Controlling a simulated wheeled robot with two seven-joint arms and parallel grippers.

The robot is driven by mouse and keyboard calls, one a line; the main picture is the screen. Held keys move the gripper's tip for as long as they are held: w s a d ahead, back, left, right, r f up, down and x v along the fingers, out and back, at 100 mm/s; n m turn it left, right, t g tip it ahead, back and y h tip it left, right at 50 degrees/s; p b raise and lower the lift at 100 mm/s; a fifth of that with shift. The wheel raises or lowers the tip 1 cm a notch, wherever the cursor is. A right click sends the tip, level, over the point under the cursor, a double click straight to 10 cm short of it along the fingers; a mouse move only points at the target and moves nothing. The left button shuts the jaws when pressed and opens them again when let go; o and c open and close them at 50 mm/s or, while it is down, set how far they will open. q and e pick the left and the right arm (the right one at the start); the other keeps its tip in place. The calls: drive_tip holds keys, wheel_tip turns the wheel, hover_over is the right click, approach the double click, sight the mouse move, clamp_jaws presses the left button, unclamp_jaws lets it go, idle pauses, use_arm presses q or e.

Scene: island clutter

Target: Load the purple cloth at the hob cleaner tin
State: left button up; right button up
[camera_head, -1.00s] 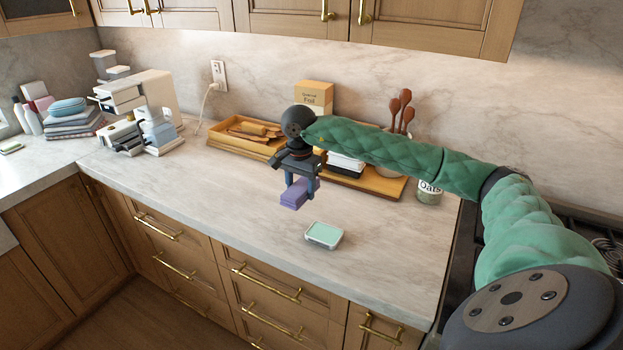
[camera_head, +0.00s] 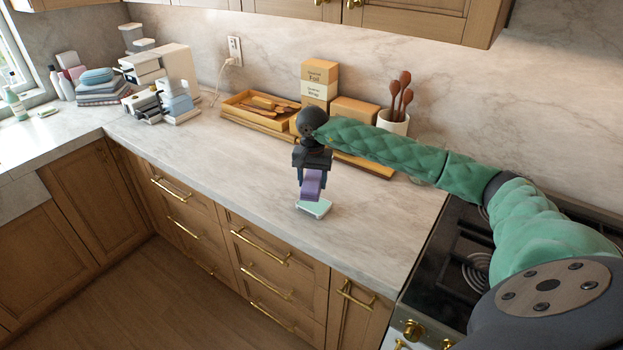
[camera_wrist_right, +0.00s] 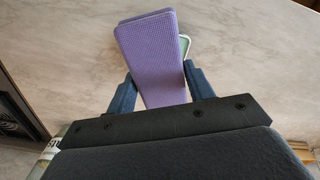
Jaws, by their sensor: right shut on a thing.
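The purple cloth (camera_head: 311,183) is a folded pad held between the fingers of my right gripper (camera_head: 310,178). In the right wrist view the cloth (camera_wrist_right: 152,55) fills the space between the two blue fingers (camera_wrist_right: 158,90). The hob cleaner tin (camera_head: 314,209) is a small shallow tin with a pale green face, lying on the counter just below the cloth. In the right wrist view only a corner of the tin (camera_wrist_right: 208,44) shows behind the cloth. I cannot tell whether cloth and tin touch. My left gripper is not in view.
A wooden tray (camera_head: 248,108) with utensils, boxes (camera_head: 319,80) and a crock of wooden spoons (camera_head: 394,120) stand along the back wall. The hob (camera_head: 455,255) is at right. Counter left of the tin is clear.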

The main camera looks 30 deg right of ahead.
drive_tip(key=shift+s+d+n, duration=0.1)
drive_tip(key=shift+d+n, duration=0.2)
drive_tip(key=shift+n, duration=0.1)
drive_tip(key=shift+r+n, duration=0.1)
drive_tip(key=shift+n, duration=0.3)
drive_tip(key=shift+w+n, duration=0.25)
drive_tip(key=shift+n, duration=0.25)
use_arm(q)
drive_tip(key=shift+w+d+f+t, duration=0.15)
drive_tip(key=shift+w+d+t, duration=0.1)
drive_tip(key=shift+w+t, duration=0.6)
use_arm(e)
drive_tip(key=shift+f, duration=0.2)
drive_tip(key=shift+s+f, duration=0.2)
wheel_tip(320, 180, down, 2)
drive_tip(key=shift+w+f, duration=0.1)
drive_tip(key=shift+w, duration=0.05)
wheel_tip(320, 180, down, 2)
drive_tip(key=shift+f, duration=0.65)
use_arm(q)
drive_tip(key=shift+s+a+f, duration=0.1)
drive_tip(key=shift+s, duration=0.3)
